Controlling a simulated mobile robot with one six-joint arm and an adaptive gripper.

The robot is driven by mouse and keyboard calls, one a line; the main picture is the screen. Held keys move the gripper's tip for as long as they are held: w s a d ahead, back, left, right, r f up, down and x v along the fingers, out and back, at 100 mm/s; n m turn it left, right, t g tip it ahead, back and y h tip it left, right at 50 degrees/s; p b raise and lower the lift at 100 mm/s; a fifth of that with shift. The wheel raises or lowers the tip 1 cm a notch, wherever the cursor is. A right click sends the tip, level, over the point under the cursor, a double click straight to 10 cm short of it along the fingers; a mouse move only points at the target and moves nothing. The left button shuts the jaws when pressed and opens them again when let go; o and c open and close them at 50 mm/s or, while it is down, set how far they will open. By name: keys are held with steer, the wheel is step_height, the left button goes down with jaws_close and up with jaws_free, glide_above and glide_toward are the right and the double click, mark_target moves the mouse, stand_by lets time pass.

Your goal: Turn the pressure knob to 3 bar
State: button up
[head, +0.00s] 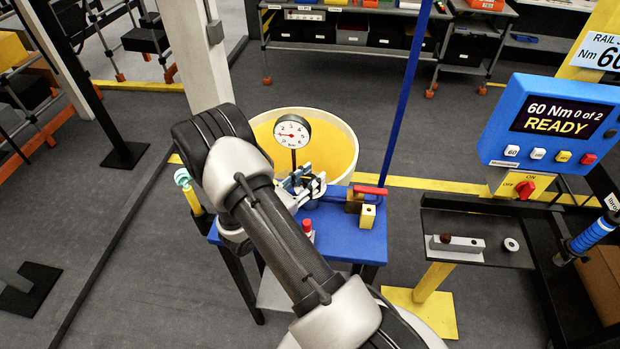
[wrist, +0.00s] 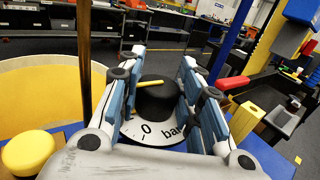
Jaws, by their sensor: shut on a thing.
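The black pressure knob (wrist: 157,101) stands on a white dial plate (wrist: 150,131) marked "0" and "bar" in the wrist view. A yellow mark shows on its top. My gripper (wrist: 162,75) has its blue-padded fingers on both sides of the knob and is shut on it. In the head view my gripper (head: 305,187) is over the blue bench, and the knob is hidden there. A round white gauge (head: 292,132) with a red needle stands behind it. The needle points left, but its exact reading is too small to tell.
The blue bench (head: 345,236) carries a red lever (head: 370,190), a yellow block (head: 367,216) and a red button (head: 307,225). A large yellow tub (head: 340,140) stands behind. A blue pole (head: 405,95) rises at the back right. A control screen (head: 550,120) hangs at right.

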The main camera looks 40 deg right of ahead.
steer(key=shift+m+g+b, duration=0.3)
steer(key=shift+m+g, duration=0.1)
steer(key=shift+g, duration=0.2)
steer(key=m+g+b, duration=0.2)
steer(key=g, duration=0.1)
steer(key=shift+f+m+g, duration=0.15)
steer(key=shift+m+g, duration=0.15)
steer(key=shift+g, duration=0.1)
steer(key=shift+m+g+y+b, duration=0.9)
steer(key=shift+m+g, duration=0.5)
steer(key=shift+g, duration=0.8)
steer(key=o, duration=1.1)
steer(key=shift+c, duration=0.2)
